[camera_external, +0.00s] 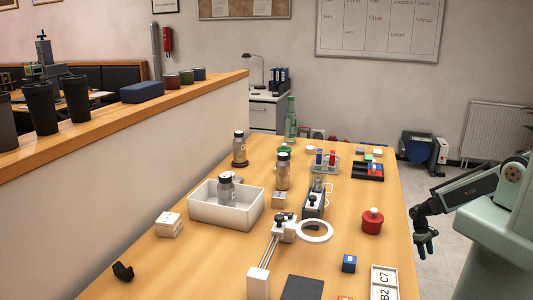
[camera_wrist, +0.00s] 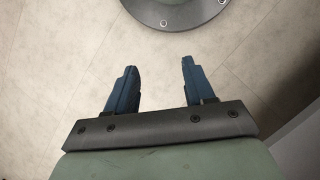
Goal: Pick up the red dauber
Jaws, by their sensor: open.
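A squat red round piece with a pale knob on top (camera_external: 372,222) stands upright near the table's right edge; it may be the red dauber. A small red-topped piece (camera_external: 319,158) stands beside a blue one in a rack further back, too small to identify. My gripper (camera_external: 426,250) hangs off the table's right side, apart from the squat red piece and to its right. In the wrist view my gripper (camera_wrist: 159,66) has its two blue fingers wide apart, with only floor between them. No red piece shows in that view.
A white tray (camera_external: 207,213) holds a bottle. A black tray (camera_external: 367,178) sits further back. The wrist view shows a round grey base (camera_wrist: 174,18).

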